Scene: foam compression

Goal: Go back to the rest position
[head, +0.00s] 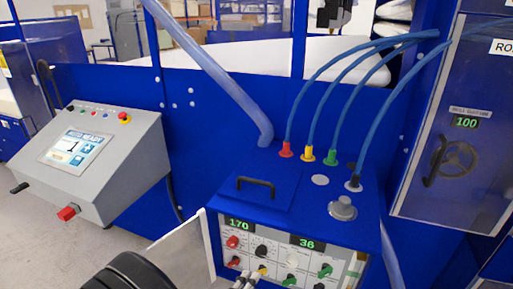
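What look like the two grey tips of my gripper (246,282) show at the bottom edge, in front of the lower left of the knob panel (276,272). The rest of my gripper is cut off by the frame. The tips are small and close together, and I cannot tell whether they are open or shut or touch a knob. A dark rounded part of my arm shows at the bottom left. The panel has red, black, white, yellow and green knobs, with displays reading 170 and 36.
A grey console (98,150) with a touchscreen and a red knob (68,213) stands at the left. Blue hoses (345,92) rise from coloured fittings on the blue box (300,195). A cabinet with a handwheel (456,160) stands at the right. Grey floor is free at the lower left.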

